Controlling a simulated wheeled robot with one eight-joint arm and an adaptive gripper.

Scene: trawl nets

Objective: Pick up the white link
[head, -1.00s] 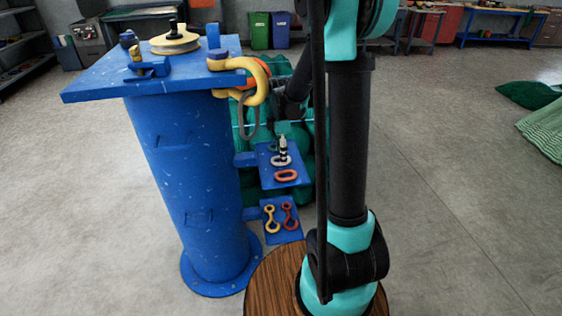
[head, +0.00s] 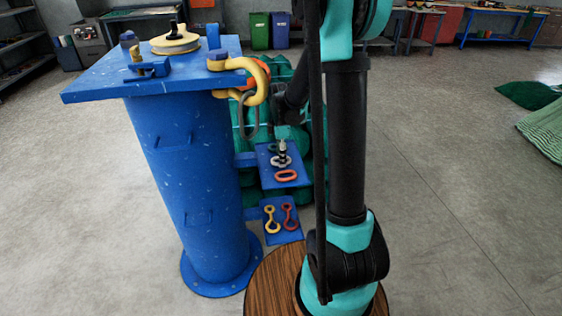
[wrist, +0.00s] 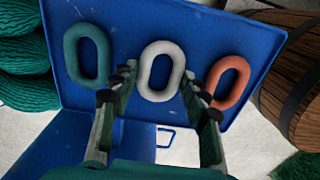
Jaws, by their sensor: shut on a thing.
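The white link (wrist: 160,71) lies at the middle of a blue plate (wrist: 190,20) in the wrist view, between a green link (wrist: 87,54) and an orange-red link (wrist: 228,82). My gripper (wrist: 160,75) has one finger on each side of the white link and is shut on it. The white link still appears at plate level. In the head view the white link (head: 279,161) shows small under my gripper (head: 282,150), with the orange-red link (head: 286,176) nearer the camera. My arm hides part of this area.
A blue pillar (head: 195,190) with a square top stands left of the plate. A yellow shackle (head: 252,80) with a hanging grey link overhangs nearby. A lower blue plate (head: 281,232) holds yellow and red pieces. Green netting (wrist: 22,65) and a wooden barrel (wrist: 285,70) flank the plate.

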